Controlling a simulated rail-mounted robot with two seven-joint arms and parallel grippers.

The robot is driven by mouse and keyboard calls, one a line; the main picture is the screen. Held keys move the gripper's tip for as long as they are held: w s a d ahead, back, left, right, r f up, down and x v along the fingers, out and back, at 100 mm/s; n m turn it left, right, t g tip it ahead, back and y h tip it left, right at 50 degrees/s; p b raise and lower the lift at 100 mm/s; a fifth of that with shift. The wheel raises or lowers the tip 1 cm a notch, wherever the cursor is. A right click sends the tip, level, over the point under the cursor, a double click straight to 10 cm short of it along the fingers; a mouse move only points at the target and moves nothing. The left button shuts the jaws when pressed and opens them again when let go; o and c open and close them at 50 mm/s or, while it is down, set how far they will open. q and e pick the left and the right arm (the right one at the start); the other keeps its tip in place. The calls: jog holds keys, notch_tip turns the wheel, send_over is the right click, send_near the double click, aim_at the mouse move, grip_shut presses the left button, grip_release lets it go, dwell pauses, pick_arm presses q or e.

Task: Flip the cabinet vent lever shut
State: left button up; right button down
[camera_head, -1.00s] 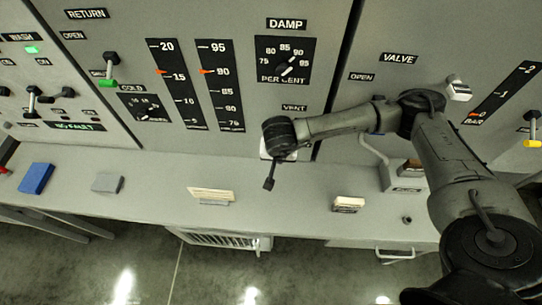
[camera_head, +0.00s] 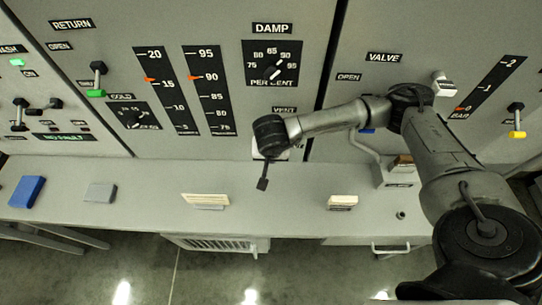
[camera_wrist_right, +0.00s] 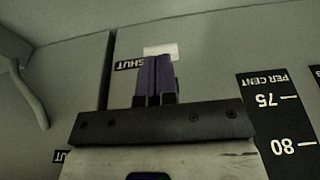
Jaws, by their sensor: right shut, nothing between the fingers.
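The VENT label (camera_head: 284,110) is on the grey cabinet front, with my right wrist just below it. A white piece (camera_head: 257,153), likely the vent lever's handle, shows partly behind that wrist. In the right wrist view a pale block (camera_wrist_right: 161,50) stands beside an upside-down SHUT label (camera_wrist_right: 129,66). My right gripper (camera_wrist_right: 154,58) is shut and empty, its purple fingertips in front of the block's lower edge. I cannot tell whether they touch it. The lever's pivot and its exact position are hidden. My left gripper is not in view.
The VALVE lever with a white handle (camera_head: 445,84) is to the right, and a yellow-tipped lever (camera_head: 517,133) farther right. A grey ledge (camera_head: 150,215) below holds a blue block (camera_head: 27,191), a grey block (camera_head: 100,193) and cream blocks. A curved grey handle (camera_head: 365,146) is near my forearm.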

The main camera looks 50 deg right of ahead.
dwell(0.3)
jog(key=s+a+r+p, duration=0.4)
jog(key=a+r, duration=0.1)
jog(key=r, duration=0.2)
jog(key=s+a+r+p, duration=0.4)
jog(key=s+a+r, duration=0.1)
jog(key=r, duration=0.2)
jog(key=shift+a+r, duration=0.15)
jog(key=shift+r, duration=0.25)
jog(key=shift+w, duration=0.1)
